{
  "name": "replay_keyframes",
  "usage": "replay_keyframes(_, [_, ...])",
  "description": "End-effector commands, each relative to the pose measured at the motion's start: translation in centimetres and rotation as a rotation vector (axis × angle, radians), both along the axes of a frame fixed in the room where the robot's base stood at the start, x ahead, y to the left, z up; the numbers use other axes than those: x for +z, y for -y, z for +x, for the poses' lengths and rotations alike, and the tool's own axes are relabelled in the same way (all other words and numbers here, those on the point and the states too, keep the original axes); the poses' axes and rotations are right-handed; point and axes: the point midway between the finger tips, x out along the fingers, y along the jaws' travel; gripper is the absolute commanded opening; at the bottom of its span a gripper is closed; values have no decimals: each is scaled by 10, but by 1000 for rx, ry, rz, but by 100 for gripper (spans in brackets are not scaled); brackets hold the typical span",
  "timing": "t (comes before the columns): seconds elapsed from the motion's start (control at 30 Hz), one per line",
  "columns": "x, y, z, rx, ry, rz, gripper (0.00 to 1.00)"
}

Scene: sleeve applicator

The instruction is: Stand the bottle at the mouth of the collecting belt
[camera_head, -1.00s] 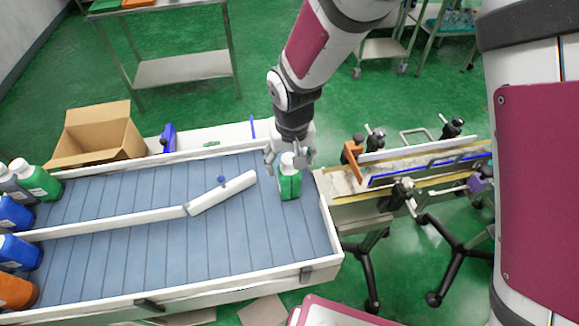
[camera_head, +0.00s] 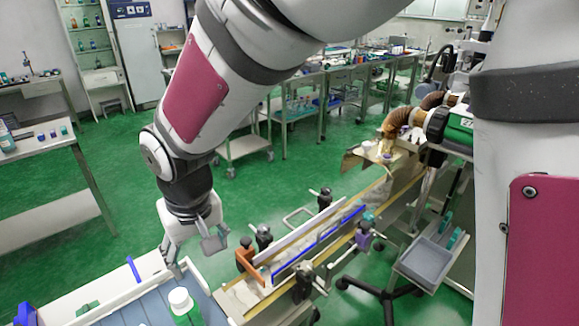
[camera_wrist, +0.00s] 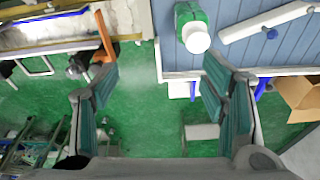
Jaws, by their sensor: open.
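The green bottle with a white cap (camera_head: 182,308) stands upright on the wide blue slatted surface (camera_head: 139,305), near its right end. It is cut by the lower picture edge. The bottle also shows at the top of the wrist view (camera_wrist: 190,25), apart from the fingers. My gripper (camera_head: 193,256) is open and empty, above and behind the bottle; its spread fingers show in the wrist view (camera_wrist: 158,85). A narrow belt with side rails (camera_head: 300,255) begins just right of the slatted surface. I cannot tell which one is the collecting belt.
An orange clamp (camera_head: 247,260) and black knobs rise along the narrow belt. A white guide bar (camera_wrist: 265,22) lies on the slats beside the bottle. A cardboard box (camera_wrist: 298,95) is beyond the white edge.

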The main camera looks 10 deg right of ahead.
Motion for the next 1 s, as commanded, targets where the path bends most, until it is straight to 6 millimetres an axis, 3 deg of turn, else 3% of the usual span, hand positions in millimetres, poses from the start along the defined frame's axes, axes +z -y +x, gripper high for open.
replay_keyframes(0.03, [23, 26, 3, -40, 24, 14, 66])
replay_keyframes(0.2, [76, 105, -6, -148, 84, 39, 66])
replay_keyframes(0.37, [112, 172, -33, -250, 143, 55, 66])
replay_keyframes(0.5, [133, 221, -66, -335, 197, 64, 66])
replay_keyframes(0.7, [144, 263, -112, -427, 259, 66, 66])
replay_keyframes(0.83, [144, 274, -129, -458, 280, 64, 66])
replay_keyframes(1.0, [144, 277, -135, -468, 285, 64, 66])
